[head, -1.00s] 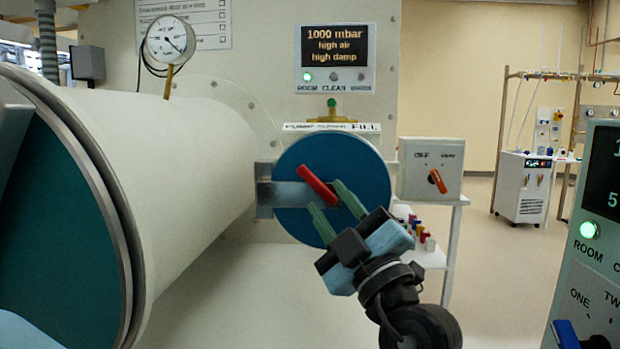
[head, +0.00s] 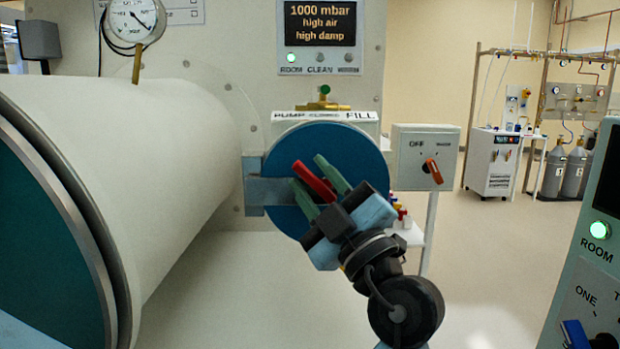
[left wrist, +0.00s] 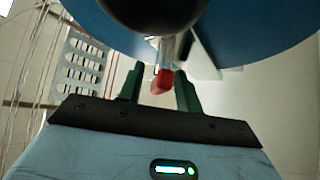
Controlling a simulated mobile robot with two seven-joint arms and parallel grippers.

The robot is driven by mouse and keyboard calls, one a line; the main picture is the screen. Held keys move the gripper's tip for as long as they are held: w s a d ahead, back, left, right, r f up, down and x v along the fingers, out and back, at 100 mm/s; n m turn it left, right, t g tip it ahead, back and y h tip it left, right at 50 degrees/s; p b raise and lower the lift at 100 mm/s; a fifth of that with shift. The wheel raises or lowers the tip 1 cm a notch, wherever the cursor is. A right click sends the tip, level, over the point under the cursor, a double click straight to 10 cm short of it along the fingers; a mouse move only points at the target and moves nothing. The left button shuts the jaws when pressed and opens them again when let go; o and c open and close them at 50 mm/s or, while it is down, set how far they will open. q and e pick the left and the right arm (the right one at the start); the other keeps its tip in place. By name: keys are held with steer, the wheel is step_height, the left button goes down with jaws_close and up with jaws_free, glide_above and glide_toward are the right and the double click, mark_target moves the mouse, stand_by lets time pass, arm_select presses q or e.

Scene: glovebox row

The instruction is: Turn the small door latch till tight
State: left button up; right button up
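The small round blue door (head: 345,140) is closed on the end of its port, with a grey hinge bar (head: 268,191) across its left side. Its latch is a red handle (head: 314,181) at the door's middle, tilted down to the right. My left gripper (head: 306,170) is open, its two green fingers on either side of the red handle. In the left wrist view the red handle (left wrist: 162,82) lies between the fingers of my left gripper (left wrist: 160,71), with gaps showing on both sides. My right gripper is not in view.
The large white cylinder (head: 170,170) fills the left side, with a gauge (head: 134,18) above it. A control box with an orange knob (head: 431,171) stands right of the door. A grey panel (head: 590,270) is at the right edge. A display (head: 320,25) reads 1000 mbar.

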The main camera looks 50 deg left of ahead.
arm_select(q)
jaws_close()
